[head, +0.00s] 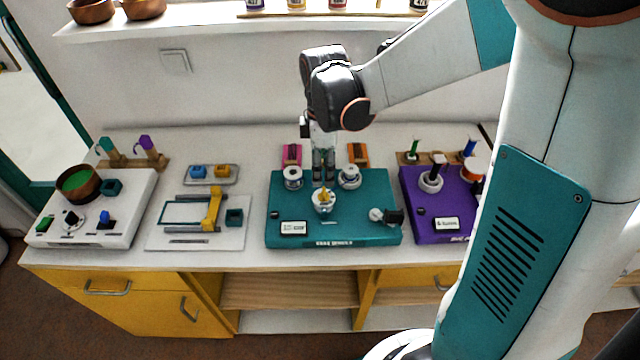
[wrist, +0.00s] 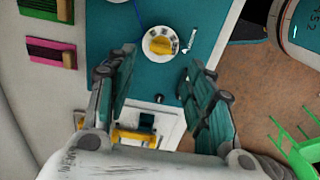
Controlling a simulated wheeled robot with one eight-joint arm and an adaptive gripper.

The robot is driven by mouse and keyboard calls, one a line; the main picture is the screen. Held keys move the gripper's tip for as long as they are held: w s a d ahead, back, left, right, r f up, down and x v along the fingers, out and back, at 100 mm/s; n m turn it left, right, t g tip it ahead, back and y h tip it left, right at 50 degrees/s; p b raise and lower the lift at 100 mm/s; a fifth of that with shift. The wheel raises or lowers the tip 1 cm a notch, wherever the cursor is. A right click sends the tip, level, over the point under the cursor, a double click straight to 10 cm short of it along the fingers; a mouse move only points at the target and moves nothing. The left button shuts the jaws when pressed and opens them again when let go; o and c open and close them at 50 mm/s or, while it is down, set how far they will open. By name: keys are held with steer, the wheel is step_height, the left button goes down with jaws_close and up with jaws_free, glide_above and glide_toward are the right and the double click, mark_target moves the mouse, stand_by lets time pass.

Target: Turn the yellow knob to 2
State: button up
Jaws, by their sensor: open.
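The yellow knob (head: 324,196) sits on a white round dial in the middle of the teal board (head: 345,232). In the wrist view the knob (wrist: 160,43) shows on its white dial, ahead of and between the fingers. The dial's numbers are too small to read, so I cannot tell where the knob points. My gripper (head: 323,178) points down over the board, just behind the knob in the head view. Its two fingers are spread, with nothing between them, and appear apart from the knob in the wrist view (wrist: 160,72).
Two white round parts (head: 293,177) (head: 349,176) flank my gripper on the board. A black and white part (head: 388,215) is at its right. A purple board (head: 432,205) stands to the right, a white board with a yellow handle (head: 212,210) to the left.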

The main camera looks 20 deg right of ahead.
mark_target(323, 191)
step_height(323, 191, down, 8)
steer(key=shift+r+b, duration=0.25)
steer(key=shift+b, duration=0.85)
steer(key=c, duration=1.1)
